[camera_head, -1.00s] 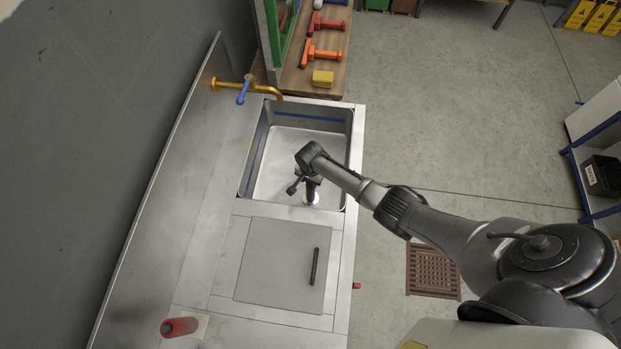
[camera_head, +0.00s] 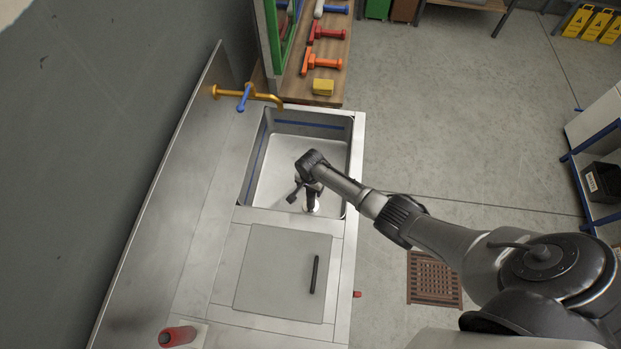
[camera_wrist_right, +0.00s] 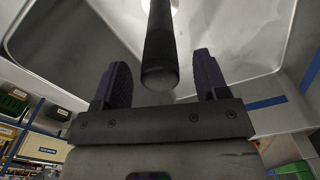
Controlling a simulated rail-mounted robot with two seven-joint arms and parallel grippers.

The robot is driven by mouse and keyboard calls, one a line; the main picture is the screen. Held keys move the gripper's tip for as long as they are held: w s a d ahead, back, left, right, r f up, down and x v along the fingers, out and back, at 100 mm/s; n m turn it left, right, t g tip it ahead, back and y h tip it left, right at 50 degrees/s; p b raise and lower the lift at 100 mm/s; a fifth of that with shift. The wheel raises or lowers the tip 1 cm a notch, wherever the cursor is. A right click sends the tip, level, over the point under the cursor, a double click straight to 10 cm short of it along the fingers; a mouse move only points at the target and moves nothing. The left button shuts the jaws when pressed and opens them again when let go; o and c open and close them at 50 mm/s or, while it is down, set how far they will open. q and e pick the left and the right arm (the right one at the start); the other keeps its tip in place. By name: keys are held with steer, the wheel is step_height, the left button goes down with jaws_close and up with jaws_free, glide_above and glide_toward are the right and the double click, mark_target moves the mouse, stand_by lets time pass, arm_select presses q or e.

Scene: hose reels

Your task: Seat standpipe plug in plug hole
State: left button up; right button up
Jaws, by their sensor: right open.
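The standpipe plug shows in the right wrist view as a dark upright-looking cylinder (camera_wrist_right: 160,48), its near end between the fingertips. In the head view its pale lower end (camera_head: 311,208) shows at the near end of the sink basin, below my wrist. My right gripper (camera_wrist_right: 163,82) is open, its two fingers on either side of the plug with gaps visible; it holds nothing. In the head view the wrist and arm hide much of the gripper and the plug. The plug hole is not visible, and I cannot tell whether the plug is in it. My left gripper is not in view.
The steel sink (camera_head: 357,150) has walls close around my gripper. A brass tap (camera_head: 265,97) with a blue lever reaches over its far edge. A grey cover (camera_head: 280,275) with a black handle lies on the near counter. A red bottle-like object (camera_head: 178,336) stands near left.

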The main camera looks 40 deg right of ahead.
step_height(320, 180, up, 13)
steer(key=p, duration=0.2)
stand_by(0.3)
stand_by(0.4)
